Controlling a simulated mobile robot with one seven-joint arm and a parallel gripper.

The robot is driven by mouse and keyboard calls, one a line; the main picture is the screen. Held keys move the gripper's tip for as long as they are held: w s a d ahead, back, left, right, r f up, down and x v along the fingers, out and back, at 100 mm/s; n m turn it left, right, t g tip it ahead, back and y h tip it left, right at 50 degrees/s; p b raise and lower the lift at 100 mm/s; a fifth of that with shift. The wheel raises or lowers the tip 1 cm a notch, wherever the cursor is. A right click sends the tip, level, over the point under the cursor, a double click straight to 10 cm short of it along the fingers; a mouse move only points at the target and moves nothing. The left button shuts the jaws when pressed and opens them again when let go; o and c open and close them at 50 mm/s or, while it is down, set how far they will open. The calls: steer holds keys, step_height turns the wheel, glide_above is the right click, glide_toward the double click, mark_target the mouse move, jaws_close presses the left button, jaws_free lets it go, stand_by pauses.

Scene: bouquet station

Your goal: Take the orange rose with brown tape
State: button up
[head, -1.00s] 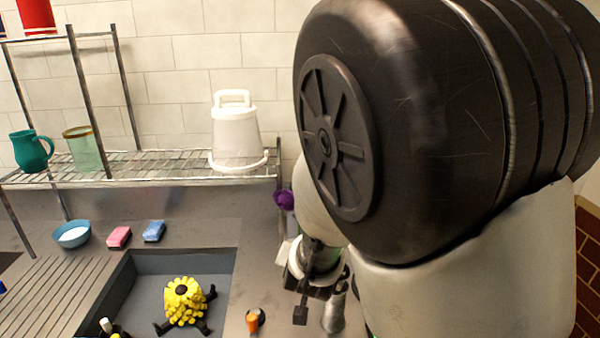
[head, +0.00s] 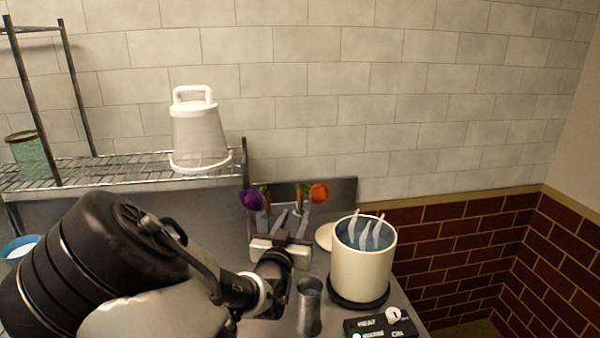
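An orange rose (head: 319,193) shows in the head view, just behind and to the right of my gripper, its bloom facing right. A narrow orange-brown piece (head: 299,196) with some green stands close to its left; I cannot tell whether it is the brown tape. A purple flower (head: 250,199) stands to the left, beyond the gripper. My gripper (head: 290,222) is in front of the flowers, pointing away toward the wall. Pale finger-like shapes rise beyond its body, and I cannot tell whether it is open or touches a stem. The lower stems are hidden.
A cream pot (head: 362,270) with pale upright pieces stands right of my gripper on a dark base, beside a control box (head: 382,328). A metal cup (head: 309,308) stands in front. A wire shelf (head: 110,170) with a white bucket (head: 200,135) is at left.

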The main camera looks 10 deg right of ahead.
mark_target(299, 201)
steer(key=shift+a+x, duration=0.15)
steer(key=shift+x, duration=2.25)
steer(key=shift+a+x, duration=0.2)
steer(key=shift+x, duration=2.25)
steer(key=shift+w, duration=0.1)
jaws_close()
